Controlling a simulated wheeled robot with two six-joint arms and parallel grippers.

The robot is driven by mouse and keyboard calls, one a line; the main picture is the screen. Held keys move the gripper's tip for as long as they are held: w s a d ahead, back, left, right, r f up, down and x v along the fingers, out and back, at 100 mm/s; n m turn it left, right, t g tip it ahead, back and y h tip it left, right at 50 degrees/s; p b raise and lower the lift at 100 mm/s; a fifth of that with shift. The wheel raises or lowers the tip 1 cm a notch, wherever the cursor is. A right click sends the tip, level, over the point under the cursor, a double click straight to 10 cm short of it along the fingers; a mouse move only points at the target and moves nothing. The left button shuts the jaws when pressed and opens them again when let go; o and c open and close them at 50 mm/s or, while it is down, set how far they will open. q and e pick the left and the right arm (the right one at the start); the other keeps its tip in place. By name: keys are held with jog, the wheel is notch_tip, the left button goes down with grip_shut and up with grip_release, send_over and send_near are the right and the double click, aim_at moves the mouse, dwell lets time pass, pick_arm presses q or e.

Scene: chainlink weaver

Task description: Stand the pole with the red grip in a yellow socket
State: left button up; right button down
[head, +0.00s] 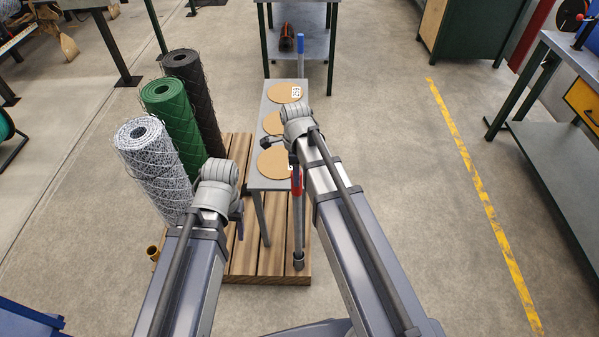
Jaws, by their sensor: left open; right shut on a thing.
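The pole with the red grip (297,182) is upright at the right edge of the wooden pallet (243,262). Its grey shaft runs down to a grey collar or foot (299,262) at the pallet's front right; I cannot tell whether it sits in a socket. My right gripper (293,158) is shut on this pole near its top, mostly hidden by my wrist.
Silver (152,165), green (172,115) and black (192,85) mesh rolls stand on the left. The floor right of the pallet is clear.

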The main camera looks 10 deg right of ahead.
jog(key=shift+r, duration=0.2)
notch_tip(320, 180, up, 17)
jog(key=p, duration=1.7)
jog(key=shift+f, duration=0.25)
